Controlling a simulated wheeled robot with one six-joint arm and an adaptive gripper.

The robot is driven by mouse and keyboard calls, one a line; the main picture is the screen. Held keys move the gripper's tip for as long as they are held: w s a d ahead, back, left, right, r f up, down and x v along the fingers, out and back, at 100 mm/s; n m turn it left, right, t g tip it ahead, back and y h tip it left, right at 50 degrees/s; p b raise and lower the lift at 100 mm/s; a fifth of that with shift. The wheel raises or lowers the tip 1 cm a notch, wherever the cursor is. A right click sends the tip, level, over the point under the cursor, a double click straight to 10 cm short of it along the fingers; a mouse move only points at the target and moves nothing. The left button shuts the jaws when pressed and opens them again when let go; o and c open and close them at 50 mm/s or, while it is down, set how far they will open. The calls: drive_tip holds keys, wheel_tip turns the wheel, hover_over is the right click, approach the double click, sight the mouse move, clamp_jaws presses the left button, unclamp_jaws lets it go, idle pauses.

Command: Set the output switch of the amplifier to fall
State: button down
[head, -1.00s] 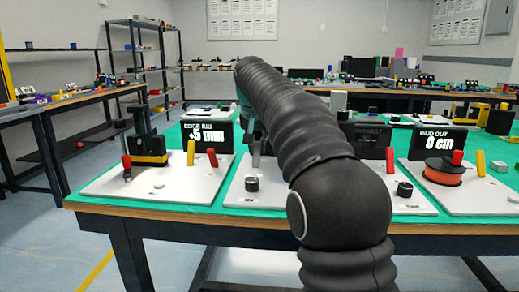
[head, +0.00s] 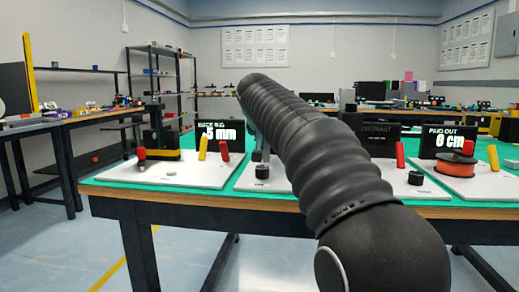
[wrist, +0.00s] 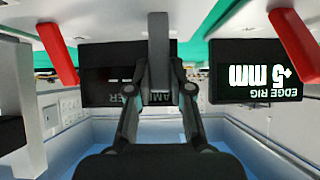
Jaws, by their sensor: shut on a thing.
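The amplifier's dark display (wrist: 115,88) is upside down in the wrist view, its name partly hidden behind my gripper. Its white board, with a black knob (head: 262,171), stands mid-table in the head view, largely covered by my arm. My gripper (wrist: 160,76) is shut on an upright grey bar (wrist: 158,30), which looks like the switch lever. The bar stands in front of the display. In the head view my arm hides most of the gripper. The switch's position marks cannot be read.
The edge rig display (wrist: 262,70) reads +5 mm, beside the amplifier. Red levers (wrist: 57,52) flank the gripper in the wrist view. A contrast display (head: 379,140) and a paid-out display (head: 447,142) stand to the right. Free floor lies before the table.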

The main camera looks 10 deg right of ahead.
idle(0.3)
drive_tip(key=c, duration=1)
unclamp_jaws()
drive_tip(key=shift+c, duration=0.2)
drive_tip(key=v, duration=1.2)
drive_tip(key=shift+c, duration=0.3)
